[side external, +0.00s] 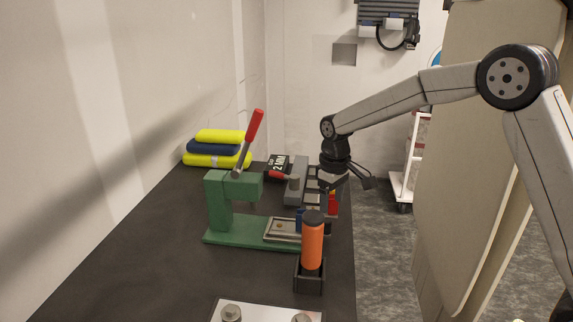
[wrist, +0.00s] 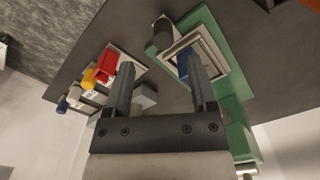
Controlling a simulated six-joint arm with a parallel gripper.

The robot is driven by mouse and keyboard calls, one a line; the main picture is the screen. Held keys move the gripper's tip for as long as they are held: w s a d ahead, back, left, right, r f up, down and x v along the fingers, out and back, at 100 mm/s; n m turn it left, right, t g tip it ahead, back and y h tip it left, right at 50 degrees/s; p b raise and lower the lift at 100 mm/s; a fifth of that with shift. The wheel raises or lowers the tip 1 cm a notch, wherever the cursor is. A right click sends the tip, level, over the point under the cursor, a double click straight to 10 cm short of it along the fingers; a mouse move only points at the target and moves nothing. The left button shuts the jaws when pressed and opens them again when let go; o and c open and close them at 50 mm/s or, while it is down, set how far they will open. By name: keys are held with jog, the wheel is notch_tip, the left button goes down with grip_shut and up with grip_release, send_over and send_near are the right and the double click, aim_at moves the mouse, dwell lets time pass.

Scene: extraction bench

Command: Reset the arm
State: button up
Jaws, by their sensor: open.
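My gripper (wrist: 160,90) is open in the wrist view, its two dark fingers spread with nothing held between them. In the side external view my gripper (side external: 333,180) hangs pointing down from my arm above the right edge of the dark bench (side external: 120,270). The green press (side external: 218,205) with a red-tipped lever stands to its left. In the wrist view the green press base (wrist: 232,100) lies beyond the right finger, with a metal tray (wrist: 205,50) on it. A blue part shows behind that finger, partly hidden.
An orange cylinder with a dark cap (side external: 312,245) stands in a black holder (side external: 309,284) near the front. Folded yellow and blue cloths (side external: 215,147) lie at the back left. Red and yellow pieces (wrist: 103,66) sit left of my fingers. The bench's left front is clear.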

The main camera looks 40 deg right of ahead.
jog(key=s+f+m+t, duration=0.1)
jog(key=s+f, duration=0.1)
jog(key=s, duration=0.8)
jog(key=s+a+f+m+t, duration=0.1)
jog(key=s+f, duration=0.1)
jog(key=s, duration=0.9)
jog(key=shift+a+f+t, duration=0.15)
jog(key=shift+f+t, duration=0.15)
jog(key=shift+f, duration=0.05)
dwell(0.6)
